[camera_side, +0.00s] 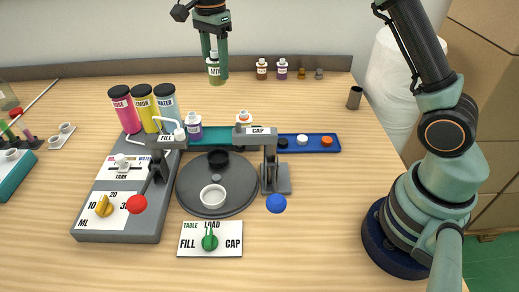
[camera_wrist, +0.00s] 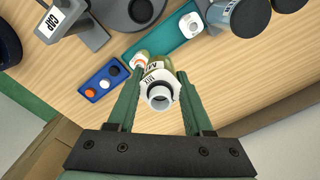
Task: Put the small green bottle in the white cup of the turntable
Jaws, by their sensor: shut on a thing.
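The small green bottle (camera_side: 216,77), with a white label and a white neck, is held upright in my gripper (camera_side: 215,66) at the top of the side view. My gripper is shut on it, high above the far part of the table. In the wrist view the bottle (camera_wrist: 159,88) sits between the two green fingers, its white neck toward the camera. The white cup (camera_side: 213,199) is on the front part of the grey turntable (camera_side: 188,181), well below and nearer than the bottle. A black cup (camera_side: 218,162) sits at its back.
The FILL arm (camera_side: 166,139) and CAP arm (camera_side: 258,131) stand over the turntable's back. A purple bottle (camera_side: 194,127) and an orange-and-white one (camera_side: 243,117) stand behind. A blue cap tray (camera_side: 311,142) is at right. Several small bottles (camera_side: 282,69) line the back edge.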

